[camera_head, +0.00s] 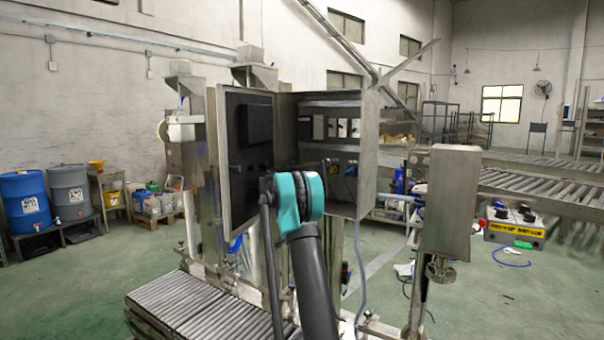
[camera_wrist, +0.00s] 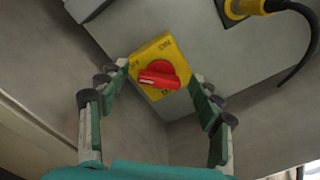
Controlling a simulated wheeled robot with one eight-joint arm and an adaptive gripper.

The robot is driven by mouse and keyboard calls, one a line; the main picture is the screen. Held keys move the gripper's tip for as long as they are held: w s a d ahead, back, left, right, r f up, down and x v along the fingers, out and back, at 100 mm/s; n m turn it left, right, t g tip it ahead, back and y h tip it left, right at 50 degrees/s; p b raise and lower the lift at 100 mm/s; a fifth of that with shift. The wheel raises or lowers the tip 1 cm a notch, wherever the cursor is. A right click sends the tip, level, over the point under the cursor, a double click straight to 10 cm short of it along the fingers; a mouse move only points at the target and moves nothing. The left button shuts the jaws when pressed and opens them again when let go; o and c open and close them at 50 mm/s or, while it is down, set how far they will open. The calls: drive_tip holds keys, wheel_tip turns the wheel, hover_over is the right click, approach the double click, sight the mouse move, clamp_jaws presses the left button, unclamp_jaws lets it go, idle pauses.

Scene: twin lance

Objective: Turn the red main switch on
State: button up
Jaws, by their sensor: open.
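The red main switch (camera_wrist: 158,77) shows in the wrist view as a red knob on a yellow plate (camera_wrist: 152,48), fixed to a grey metal panel. Its handle lies almost level across the plate, slightly tilted in the picture. Lettering on the plate is too small to read surely. My gripper (camera_wrist: 163,85) is open, with one green-padded finger on each side of the switch and the knob between the fingertips. I cannot tell whether a finger touches the plate. In the head view the switch and my gripper are hidden behind my arm and the cabinet.
An open steel cabinet (camera_head: 368,150) stands ahead, its door (camera_head: 236,160) swung left. A yellow connector (camera_wrist: 245,7) with a black cable sits near the switch. A roller conveyor (camera_head: 185,305) is in front, and a grey box on a post (camera_head: 450,200) stands right.

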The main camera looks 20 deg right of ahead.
drive_tip(key=shift+w+d, duration=0.1)
drive_tip(key=shift+d, duration=0.05)
drive_tip(key=shift+c, duration=0.5)
drive_tip(key=c, duration=1.1)
drive_tip(key=shift+o, duration=0.2)
drive_tip(key=shift+m, duration=0.4)
drive_tip(key=m, duration=1.7)
drive_tip(key=shift+f, duration=0.4)
